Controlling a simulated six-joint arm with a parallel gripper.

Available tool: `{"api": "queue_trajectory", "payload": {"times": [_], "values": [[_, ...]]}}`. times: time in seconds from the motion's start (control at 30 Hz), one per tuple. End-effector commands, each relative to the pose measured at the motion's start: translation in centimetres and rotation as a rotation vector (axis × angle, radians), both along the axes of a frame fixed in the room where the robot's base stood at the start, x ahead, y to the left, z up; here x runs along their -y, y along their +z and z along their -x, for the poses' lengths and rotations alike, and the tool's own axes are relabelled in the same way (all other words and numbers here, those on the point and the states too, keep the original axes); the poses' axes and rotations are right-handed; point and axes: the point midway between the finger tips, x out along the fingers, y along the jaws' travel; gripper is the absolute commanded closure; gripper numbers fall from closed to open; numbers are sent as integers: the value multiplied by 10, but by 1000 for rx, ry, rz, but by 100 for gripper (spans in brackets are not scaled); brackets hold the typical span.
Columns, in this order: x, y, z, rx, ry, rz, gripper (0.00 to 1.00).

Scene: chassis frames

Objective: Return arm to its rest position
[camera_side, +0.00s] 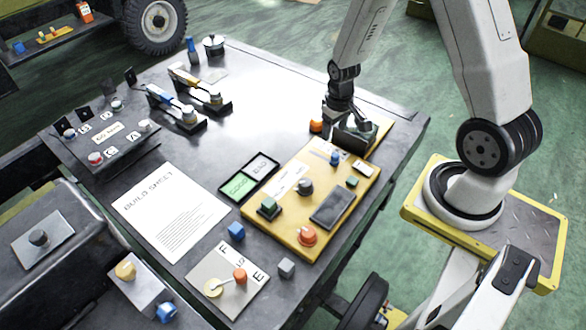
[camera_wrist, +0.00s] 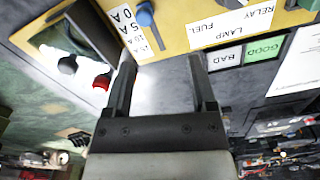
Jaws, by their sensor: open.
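The yellow board (camera_side: 290,215) carries knobs and blocks. An orange knob (camera_side: 316,125) is close to my gripper. The green and black GOOD/BAD tray (camera_side: 240,186), build sheet (camera_side: 172,212) and clamps (camera_side: 208,92) lie farther left. Open floor (camera_side: 490,290) shows right of the table.

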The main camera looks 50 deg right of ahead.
Motion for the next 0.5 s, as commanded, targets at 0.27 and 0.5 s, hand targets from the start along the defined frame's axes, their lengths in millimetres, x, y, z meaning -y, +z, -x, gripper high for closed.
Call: {"api": "queue_trajectory", "payload": {"times": [0.27, 0.5], "values": [[-47, 53, 2, 70, 80, 19, 28], [-86, 90, 16, 130, 147, 23, 28]]}}
